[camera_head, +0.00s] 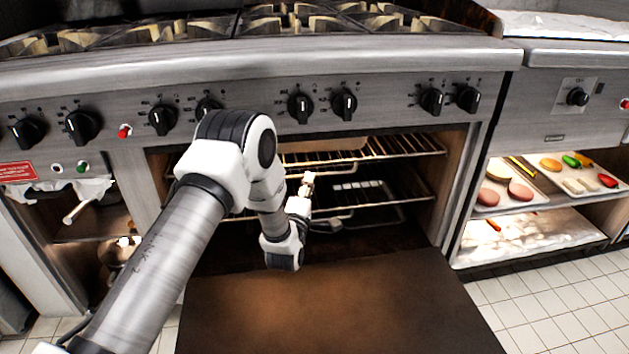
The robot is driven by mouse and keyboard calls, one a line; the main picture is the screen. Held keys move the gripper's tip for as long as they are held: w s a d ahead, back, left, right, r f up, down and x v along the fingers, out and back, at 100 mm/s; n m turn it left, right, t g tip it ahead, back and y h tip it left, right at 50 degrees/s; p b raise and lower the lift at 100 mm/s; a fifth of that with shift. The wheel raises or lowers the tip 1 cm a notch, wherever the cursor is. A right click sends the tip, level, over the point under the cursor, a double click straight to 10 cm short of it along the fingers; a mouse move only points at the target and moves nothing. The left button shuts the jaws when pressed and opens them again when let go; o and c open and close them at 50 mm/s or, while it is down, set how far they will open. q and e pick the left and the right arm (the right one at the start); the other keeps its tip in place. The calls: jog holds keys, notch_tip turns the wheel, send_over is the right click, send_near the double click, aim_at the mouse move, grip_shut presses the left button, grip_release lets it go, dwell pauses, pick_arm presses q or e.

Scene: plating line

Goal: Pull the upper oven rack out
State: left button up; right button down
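The oven stands open below the range. Its upper rack (405,147), a wire grid, sits inside near the top of the cavity, with its front bar level. My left arm reaches in from the left, across the oven's left side. My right gripper is out of view.
A lower rack (415,190) lies beneath the upper one. The oven door (340,305) is folded down in front, bare. A row of knobs (344,104) runs above the opening. Shelves with food trays (535,197) stand to the right. A white cloth (60,192) hangs at the left.

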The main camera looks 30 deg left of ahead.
pick_arm(q)
jog(key=x, duration=0.3)
jog(key=shift+w+a+b, duration=0.15)
jog(key=shift+w+b, duration=0.15)
jog(key=shift+b, duration=0.1)
grip_shut()
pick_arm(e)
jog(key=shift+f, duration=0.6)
